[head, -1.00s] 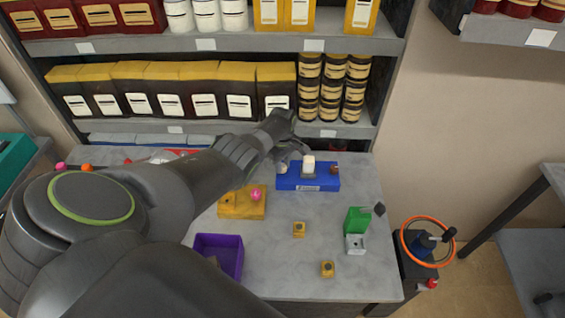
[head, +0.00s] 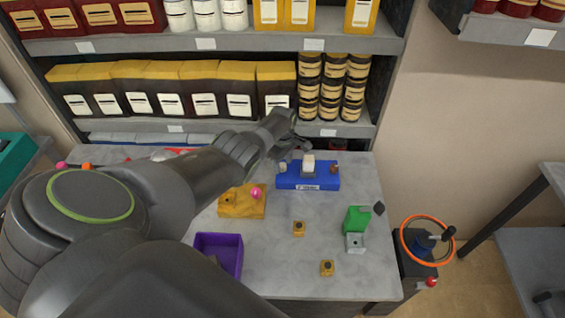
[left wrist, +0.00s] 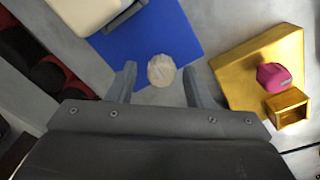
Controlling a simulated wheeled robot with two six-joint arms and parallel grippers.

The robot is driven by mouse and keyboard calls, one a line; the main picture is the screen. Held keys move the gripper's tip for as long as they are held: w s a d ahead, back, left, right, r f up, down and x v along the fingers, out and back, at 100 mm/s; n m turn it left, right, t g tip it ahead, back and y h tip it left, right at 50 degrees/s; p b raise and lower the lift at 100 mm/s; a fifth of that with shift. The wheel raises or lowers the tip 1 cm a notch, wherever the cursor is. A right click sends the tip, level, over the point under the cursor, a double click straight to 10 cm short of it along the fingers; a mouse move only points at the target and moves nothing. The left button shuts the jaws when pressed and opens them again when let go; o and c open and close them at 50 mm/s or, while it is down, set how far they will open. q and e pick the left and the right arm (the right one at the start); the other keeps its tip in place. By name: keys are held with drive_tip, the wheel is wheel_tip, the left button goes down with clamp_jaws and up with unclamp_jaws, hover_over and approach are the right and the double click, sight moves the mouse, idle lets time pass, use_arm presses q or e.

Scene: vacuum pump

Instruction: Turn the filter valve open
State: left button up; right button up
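A blue base (head: 308,184) with a label on its front stands at the back middle of the table. It carries a pale housing (head: 308,164) in the middle, a small whitish knob (head: 282,168) at its left end and a brown knob (head: 334,169) at its right. I cannot tell for sure which is the filter valve. My left gripper (head: 290,147) is open above and behind the left end. In the left wrist view, the whitish knob (left wrist: 161,71) shows between the spread fingers, with gaps on both sides. My right gripper is out of view.
A yellow block (head: 240,204) with a pink knob is close by in front left. A purple bin (head: 219,256), small yellow blocks (head: 299,229) and a green part (head: 356,219) stand nearer. An orange handwheel (head: 427,241) stands right of the table. Shelves rise behind.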

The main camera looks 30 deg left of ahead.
sight(283, 164)
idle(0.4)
use_arm(q)
drive_tip(key=shift+r+b, duration=0.3)
drive_tip(key=shift+r, duration=0.85)
wheel_tip(283, 164, up, 15)
drive_tip(key=b, duration=0.1)
drive_tip(key=shift+b, duration=0.35)
